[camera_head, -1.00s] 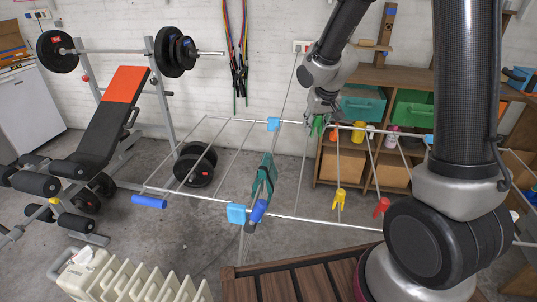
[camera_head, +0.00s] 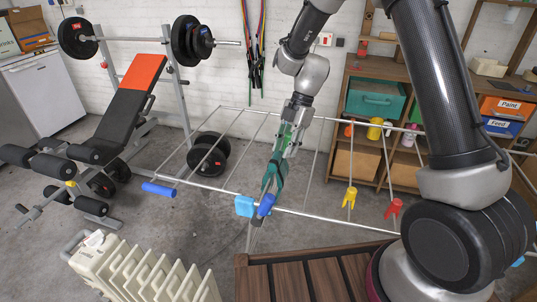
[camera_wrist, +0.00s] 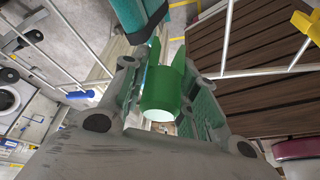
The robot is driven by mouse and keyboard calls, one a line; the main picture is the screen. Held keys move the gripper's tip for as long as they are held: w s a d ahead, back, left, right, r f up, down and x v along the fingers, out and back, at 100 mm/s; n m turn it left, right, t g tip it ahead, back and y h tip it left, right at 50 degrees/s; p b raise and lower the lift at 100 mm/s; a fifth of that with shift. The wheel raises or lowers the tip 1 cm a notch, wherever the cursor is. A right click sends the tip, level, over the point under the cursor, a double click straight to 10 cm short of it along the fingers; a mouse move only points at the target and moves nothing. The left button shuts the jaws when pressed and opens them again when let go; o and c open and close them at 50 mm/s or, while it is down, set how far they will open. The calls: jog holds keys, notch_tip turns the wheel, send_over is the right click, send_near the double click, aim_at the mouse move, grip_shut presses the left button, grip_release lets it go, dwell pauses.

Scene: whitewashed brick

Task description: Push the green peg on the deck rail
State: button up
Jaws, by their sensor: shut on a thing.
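I cannot tell which bar is the deck rail.
A white radiator (camera_head: 140,270) and a wooden slatted bench (camera_head: 315,278) stand in front. A weight bench (camera_head: 120,110) is left; wooden shelves (camera_head: 365,120) are behind.

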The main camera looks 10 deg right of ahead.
jog(key=s+a+n+g+h, duration=0.1)
jog(key=s+a+n+h, duration=0.1)
jog(key=a+n, duration=0.3)
jog(key=shift+s+a+f+n+g, duration=0.25)
jog(key=shift+s+a+n+g, duration=0.1)
jog(key=shift+n, duration=0.35)
send_over(269, 181)
jog(key=shift+f, duration=2.6)
jog(key=shift+f, duration=0.1)
jog(key=shift+f, duration=2.8)
